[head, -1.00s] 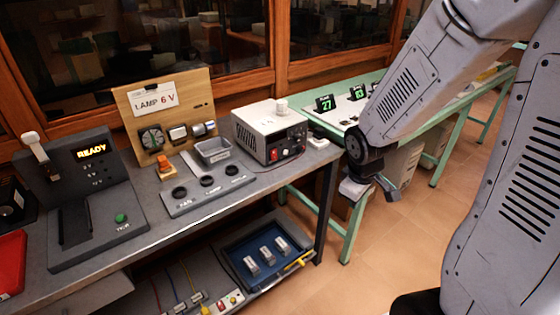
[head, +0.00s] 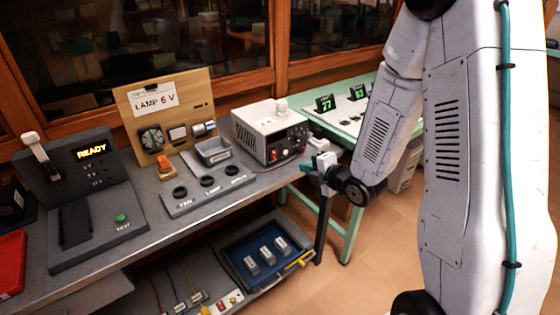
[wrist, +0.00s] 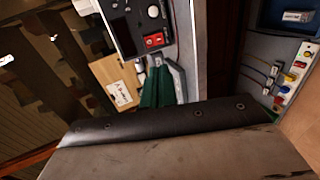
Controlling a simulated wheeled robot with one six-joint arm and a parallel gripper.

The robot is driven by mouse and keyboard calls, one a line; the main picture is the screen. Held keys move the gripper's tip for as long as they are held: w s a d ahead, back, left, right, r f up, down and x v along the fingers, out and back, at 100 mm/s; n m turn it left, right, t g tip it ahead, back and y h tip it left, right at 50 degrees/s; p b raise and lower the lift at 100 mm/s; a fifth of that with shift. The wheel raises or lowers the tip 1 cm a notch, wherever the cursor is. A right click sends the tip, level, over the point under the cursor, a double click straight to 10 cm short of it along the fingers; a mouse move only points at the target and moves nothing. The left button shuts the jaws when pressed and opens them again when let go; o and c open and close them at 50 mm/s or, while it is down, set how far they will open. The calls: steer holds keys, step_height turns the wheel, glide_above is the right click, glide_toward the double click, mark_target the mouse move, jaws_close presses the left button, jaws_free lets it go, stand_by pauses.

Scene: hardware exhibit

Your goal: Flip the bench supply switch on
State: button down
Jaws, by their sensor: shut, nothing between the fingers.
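The bench supply (head: 268,130) is a pale box with a dark front panel, standing at the right end of the grey bench. Its red switch (head: 272,156) is low on the panel. It also shows in the wrist view (wrist: 154,40), but its on or off position is too small to tell. My gripper (head: 308,171) is shut and empty, in front of and to the right of the supply, near the bench's right end. In the wrist view the teal and grey fingers (wrist: 158,66) point toward the panel just below the red switch. I see no clear contact.
A grey switch strip (head: 208,190) with several black knobs and a grey tray (head: 212,151) lie left of the supply. The LAMP 6 V board (head: 165,115) stands behind them. A green table (head: 345,125) is to the right. A lower shelf holds a blue tray (head: 240,262).

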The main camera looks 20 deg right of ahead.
mark_target(274, 158)
stand_by(0.3)
steer(key=x, duration=1.4)
steer(key=shift+f, duration=0.1)
steer(key=shift+w+a+f, duration=0.1)
steer(key=shift+a, duration=0.2)
steer(key=shift+w+d, duration=0.1)
steer(key=shift+d, duration=0.35)
steer(key=shift+a, duration=0.2)
steer(key=shift+r, duration=0.2)
